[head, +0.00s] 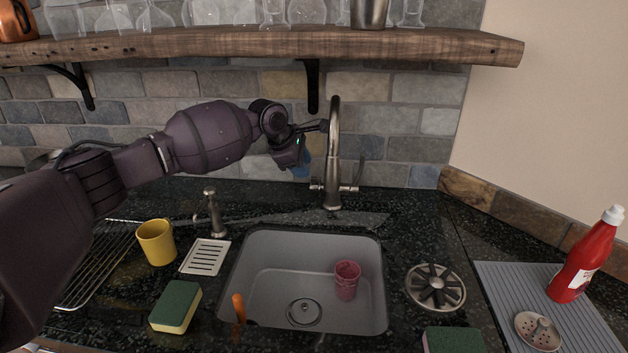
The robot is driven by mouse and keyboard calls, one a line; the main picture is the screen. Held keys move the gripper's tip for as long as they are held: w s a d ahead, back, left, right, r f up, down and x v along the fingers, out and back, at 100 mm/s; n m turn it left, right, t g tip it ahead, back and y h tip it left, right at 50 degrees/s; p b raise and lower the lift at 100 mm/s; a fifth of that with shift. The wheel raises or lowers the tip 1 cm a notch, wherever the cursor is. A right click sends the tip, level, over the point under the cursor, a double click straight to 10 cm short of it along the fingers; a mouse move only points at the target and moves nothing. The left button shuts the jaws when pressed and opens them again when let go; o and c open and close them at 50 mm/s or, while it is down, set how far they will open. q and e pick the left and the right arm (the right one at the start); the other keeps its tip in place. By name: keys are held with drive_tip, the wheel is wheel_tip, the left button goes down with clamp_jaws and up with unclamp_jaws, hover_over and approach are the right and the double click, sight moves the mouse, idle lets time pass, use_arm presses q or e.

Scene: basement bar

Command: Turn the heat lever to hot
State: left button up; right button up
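The metal faucet (333,160) stands upright behind the sink, with a tall curved neck. A thin upright lever (359,173) is on the right side of its base, and a short stub (316,186) is on the left side. My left gripper (301,165) reaches in from the left and is just left of the faucet neck, above the counter. Its blue fingertips point down and are partly hidden by the gripper body, so its opening is not clear. I see no contact with the lever. My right gripper is not in view.
A grey sink (262,285) holds a pink cup (347,280). Around it are a soap dispenser (212,213), yellow cup (157,242), sponge (176,306), round metal trivet (435,288) and red bottle (586,260). A wooden shelf (420,46) with glasses hangs above.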

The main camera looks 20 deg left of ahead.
sight(313, 178)
use_arm(q)
drive_tip(key=b+x, duration=0.1)
drive_tip(key=x, duration=0.4)
drive_tip(key=shift+w+d+f, duration=0.1)
drive_tip(key=shift+f, duration=0.15)
drive_tip(key=shift+w+d+f, duration=0.15)
drive_tip(key=shift+w+f, duration=0.1)
drive_tip(key=shift+f, duration=0.15)
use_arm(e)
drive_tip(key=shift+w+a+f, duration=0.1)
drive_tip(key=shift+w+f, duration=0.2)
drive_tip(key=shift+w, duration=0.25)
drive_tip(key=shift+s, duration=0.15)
